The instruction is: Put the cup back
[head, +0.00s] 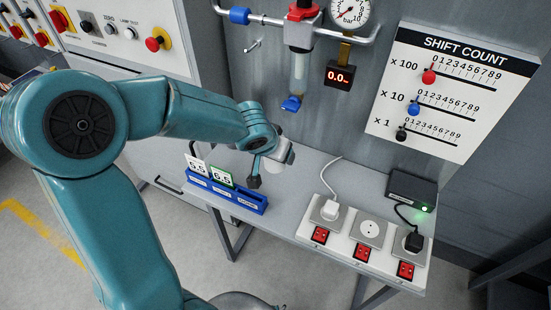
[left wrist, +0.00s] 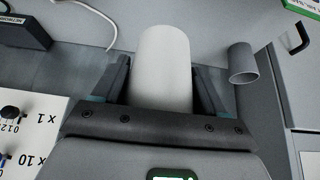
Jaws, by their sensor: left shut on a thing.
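My left gripper (head: 270,168) is over the back of the grey bench, below the pipework. In the left wrist view the left gripper (left wrist: 160,88) has its two dark fingers on either side of a plain white cup (left wrist: 163,65), shut on it. In the head view only a small pale part of the cup (head: 273,167) shows beside the gripper; the rest is hidden. I cannot tell whether the cup touches the bench. A grey cylinder (left wrist: 243,63) stands apart from the cup, to its right in the left wrist view. My right gripper is not in view.
A blue card rack (head: 232,197) with number cards is on the bench left of the gripper. A socket strip (head: 365,243) with plugs and a black box (head: 410,190) are at right. Bare bench (head: 290,190) lies between rack and strip.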

